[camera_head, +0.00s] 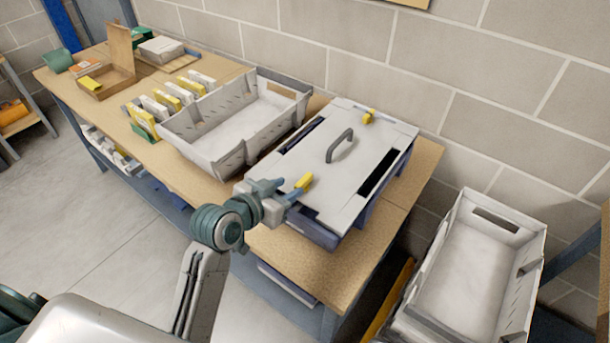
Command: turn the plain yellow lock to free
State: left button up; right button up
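A pale grey lid (318,164) with a dark grey arched handle (340,146) lies on a dark blue box (312,230) on the workbench. One yellow lock (304,181) is at the lid's near left edge, and its yellow part points up and to the right. A second yellow lock (369,116) is at the far edge. Both look yellow, and any marking is too small to make out. My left gripper (286,192) is right at the near lock, its fingertips beside or around the lock's lower end. Finger contact is unclear. My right gripper is out of view.
The wooden workbench (286,265) stands against a block wall. Another grey crate (425,315) stands lower right. Floor is clear at left.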

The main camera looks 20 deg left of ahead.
aim_at(302, 180)
pick_arm(q)
jog(key=p+x, duration=0.1)
jog(key=x, duration=0.6)
jog(key=shift+w+f, duration=0.2)
grip_shut()
